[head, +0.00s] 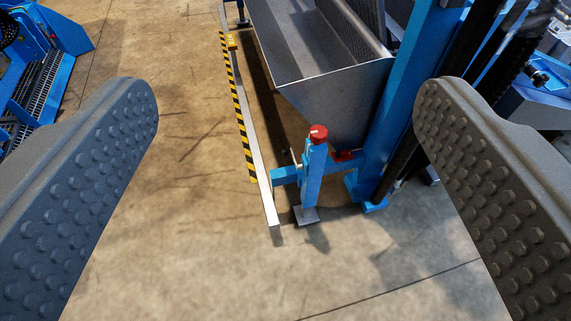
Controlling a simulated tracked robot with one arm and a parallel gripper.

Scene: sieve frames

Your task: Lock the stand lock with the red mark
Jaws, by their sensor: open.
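A blue stand (312,178) with a red cap (318,134) on top stands upright on a small foot plate on the floor, in the middle of the head view. A small pale piece, perhaps a pin or lever (297,163), shows at its left side. A second red part (343,156) sits just right of the stand, low by the blue column. I cannot tell which red part is the lock's mark. My gripper (285,150) is open and empty. Its two dark studded fingers frame the stand from left and right and touch nothing.
A grey metal hopper (315,70) stands behind the stand, and a tall blue column (397,110) to its right. A rail with yellow-black stripes (240,115) runs along the left. Blue machinery (40,75) stands at far left. The front floor (200,260) is clear.

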